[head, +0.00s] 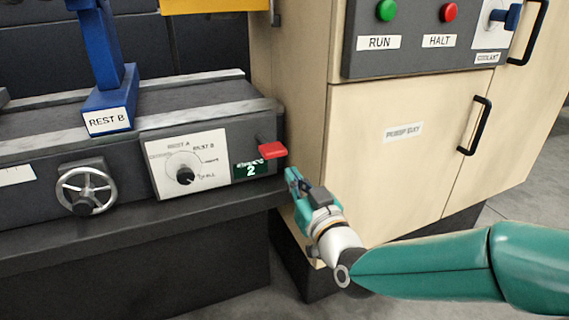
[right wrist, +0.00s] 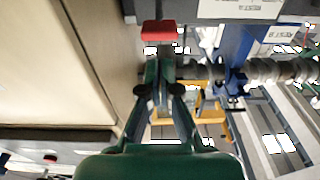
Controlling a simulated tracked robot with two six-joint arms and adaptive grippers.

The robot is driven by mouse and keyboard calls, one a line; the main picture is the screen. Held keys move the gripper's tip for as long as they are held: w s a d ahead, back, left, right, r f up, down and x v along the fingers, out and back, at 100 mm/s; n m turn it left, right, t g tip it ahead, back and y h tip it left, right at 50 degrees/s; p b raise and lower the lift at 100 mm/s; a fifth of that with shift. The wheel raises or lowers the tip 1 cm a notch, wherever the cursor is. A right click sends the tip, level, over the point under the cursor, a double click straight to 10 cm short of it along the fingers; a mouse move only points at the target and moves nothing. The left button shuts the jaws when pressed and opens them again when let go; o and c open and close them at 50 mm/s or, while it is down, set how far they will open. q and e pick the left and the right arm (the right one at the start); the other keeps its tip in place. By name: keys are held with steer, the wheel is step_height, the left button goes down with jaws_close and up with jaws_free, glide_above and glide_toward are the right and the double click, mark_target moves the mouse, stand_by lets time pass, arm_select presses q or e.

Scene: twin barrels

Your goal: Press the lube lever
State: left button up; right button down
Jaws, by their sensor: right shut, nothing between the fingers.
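A red-ended lever (head: 272,149) sticks out from the right end of the dark machine bed's front, beside a small green display (head: 251,169) reading 2. No lube label is readable on it. My right gripper (head: 291,174) is shut and empty, just below and to the right of the red lever. In the right wrist view, the red lever end (right wrist: 159,32) lies straight ahead of the shut fingertips (right wrist: 160,60). I cannot tell whether they touch. My left gripper is out of view.
A dial panel (head: 163,184) and a handwheel (head: 85,188) are left of the lever. A blue rest (head: 108,98) stands on the bed. A beige cabinet (head: 385,170) with RUN and HALT buttons and a blue-handled coolant control (head: 512,16) is close on the right.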

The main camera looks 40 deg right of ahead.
steer(key=shift+v, duration=1.05)
stand_by(1.1)
steer(key=w+a+f+g+y, duration=0.1)
steer(key=a+f+g+y, duration=0.3)
steer(key=f, duration=1.1)
steer(key=w+a+f+g+y, duration=0.1)
steer(key=a+f+g, duration=0.45)
steer(key=f, duration=0.95)
steer(key=s+a+f+g+y, duration=0.1)
steer(key=s+a+f+g, duration=0.3)
steer(key=s+f, duration=0.4)
steer(key=s+a+f+g+y, duration=0.2)
steer(key=s+a+f+g, duration=0.2)
steer(key=s+a+f, duration=0.3)
step_height(320, 180, down, 4)
steer(key=shift+s+a+f+n, duration=0.2)
steer(key=shift+s+n, duration=0.1)
steer(key=shift+s, duration=0.95)
steer(key=shift+s+g, duration=0.1)
steer(key=shift+g, duration=0.15)
